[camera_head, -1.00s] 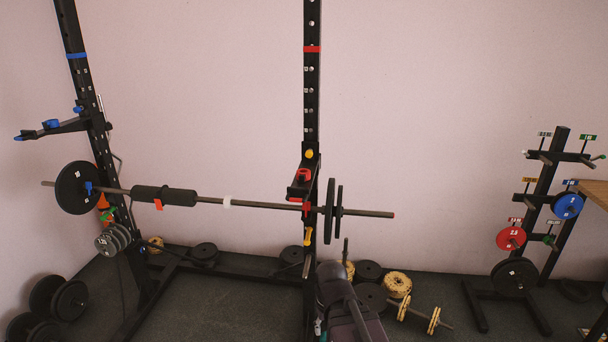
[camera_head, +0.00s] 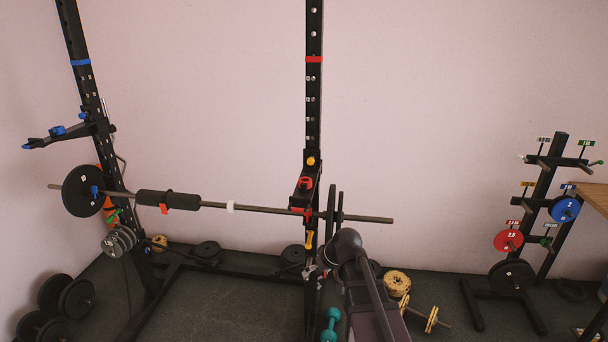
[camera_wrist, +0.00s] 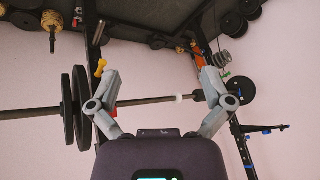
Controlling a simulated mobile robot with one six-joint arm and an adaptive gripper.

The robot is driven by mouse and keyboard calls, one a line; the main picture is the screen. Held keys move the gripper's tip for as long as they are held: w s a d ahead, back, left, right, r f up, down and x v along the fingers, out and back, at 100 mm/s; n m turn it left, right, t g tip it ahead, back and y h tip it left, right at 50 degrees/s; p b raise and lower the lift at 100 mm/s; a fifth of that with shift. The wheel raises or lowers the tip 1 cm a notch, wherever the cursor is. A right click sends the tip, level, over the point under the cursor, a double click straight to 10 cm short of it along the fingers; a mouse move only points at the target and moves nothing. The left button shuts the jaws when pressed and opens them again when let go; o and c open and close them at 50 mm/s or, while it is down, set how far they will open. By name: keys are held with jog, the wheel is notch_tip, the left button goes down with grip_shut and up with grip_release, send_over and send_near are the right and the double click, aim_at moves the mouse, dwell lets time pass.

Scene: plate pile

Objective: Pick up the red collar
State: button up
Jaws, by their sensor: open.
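A red collar (camera_head: 305,183) sits on the black arm of the right rack upright in the head view, just above the barbell (camera_head: 262,209). A red-orange clip (camera_head: 164,208) hangs at the padded part of the bar. My gripper (camera_wrist: 160,88) is open and empty in the wrist view, its two grey fingers spread wide with the barbell (camera_wrist: 150,102) crossing behind them. In the head view my arm stands low, in front of and to the right of the right upright. I cannot make out the red collar in the wrist view.
The right rack upright (camera_head: 313,110) and the black bar plates (camera_head: 331,215) stand close to my arm. A yellow knob (camera_wrist: 100,68) shows by the left finger. A teal dumbbell (camera_head: 330,325) lies on the floor. A plate tree (camera_head: 545,190) stands at right.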

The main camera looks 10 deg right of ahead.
jog(key=w+d+r+n+t+y+p, duration=0.1)
jog(key=w+d+r+t+y+p, duration=0.25)
jog(key=w+r, duration=0.8)
jog(key=t+h+p, duration=0.2)
jog(key=t+p, duration=0.2)
jog(key=p, duration=0.1)
send_near(309, 182)
jog(key=s, duration=0.2)
jog(key=shift+w+d+r+n+y, duration=0.1)
jog(key=shift+d+n+y, duration=0.15)
jog(key=shift+d+n, duration=0.2)
jog(key=b+x, duration=0.3)
jog(key=x, duration=0.4)
jog(key=shift+w+a, duration=0.2)
jog(key=shift+w, duration=0.1)
jog(key=shift+w+a+f+b, duration=0.15)
jog(key=shift+w+f+b, duration=0.1)
jog(key=shift+w+b, duration=0.1)
jog(key=shift+w, duration=0.1)
jog(key=shift+b+x, duration=0.95)
jog(key=shift+x, duration=1.6)
